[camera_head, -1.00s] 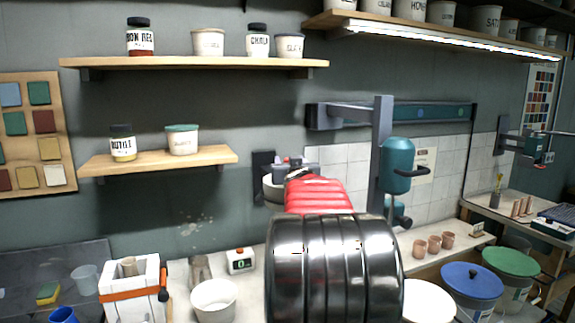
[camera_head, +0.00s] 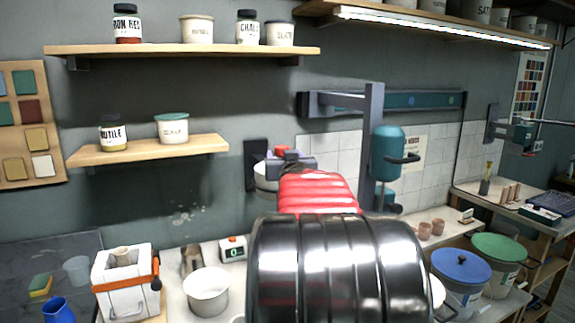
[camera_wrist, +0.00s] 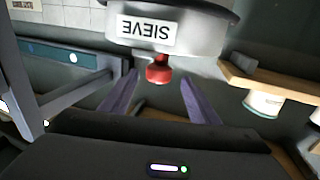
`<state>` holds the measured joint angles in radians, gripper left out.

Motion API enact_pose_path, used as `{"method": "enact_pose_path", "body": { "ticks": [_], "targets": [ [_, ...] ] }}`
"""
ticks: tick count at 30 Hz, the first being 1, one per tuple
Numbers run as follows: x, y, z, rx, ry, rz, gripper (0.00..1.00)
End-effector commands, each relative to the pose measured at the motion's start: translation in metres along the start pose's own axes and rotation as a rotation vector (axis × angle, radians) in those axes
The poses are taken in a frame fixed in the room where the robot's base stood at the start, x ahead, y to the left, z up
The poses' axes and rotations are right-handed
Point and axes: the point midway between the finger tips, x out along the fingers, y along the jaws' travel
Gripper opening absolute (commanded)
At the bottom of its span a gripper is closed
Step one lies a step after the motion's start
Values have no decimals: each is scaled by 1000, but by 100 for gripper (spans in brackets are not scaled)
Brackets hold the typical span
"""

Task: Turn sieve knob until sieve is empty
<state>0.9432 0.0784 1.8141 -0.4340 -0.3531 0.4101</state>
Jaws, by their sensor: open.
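The sieve (camera_wrist: 165,35) is a pale grey round body with a "SIEVE" label, upside down at the top of the wrist view. Its red knob (camera_wrist: 159,70) sticks out below the label. My gripper (camera_wrist: 159,80) is open, with one purple finger on each side of the knob and gaps between the fingers and the knob. In the head view the sieve (camera_head: 263,176) shows as a pale rim at the wall, mostly hidden by my arm and gripper (camera_head: 290,160). What is inside the sieve cannot be seen.
A teal device on a grey post (camera_head: 389,155) stands right of my arm. A white bowl (camera_head: 207,292) and a small timer-like box (camera_head: 233,248) are on the bench below. Wall shelves (camera_head: 150,150) with jars are at left. Blue- and green-lidded tubs (camera_head: 460,268) stand at right.

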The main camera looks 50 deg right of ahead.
Motion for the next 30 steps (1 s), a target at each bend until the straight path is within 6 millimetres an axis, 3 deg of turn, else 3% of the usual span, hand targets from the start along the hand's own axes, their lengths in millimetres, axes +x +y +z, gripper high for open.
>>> {"method": "enact_pose_path", "body": {
  "ticks": [18,30],
  "targets": [
    [-71,-2,0,0,1,-1,56],
    [-78,-2,0,0,1,-1,56]
  ]
}}
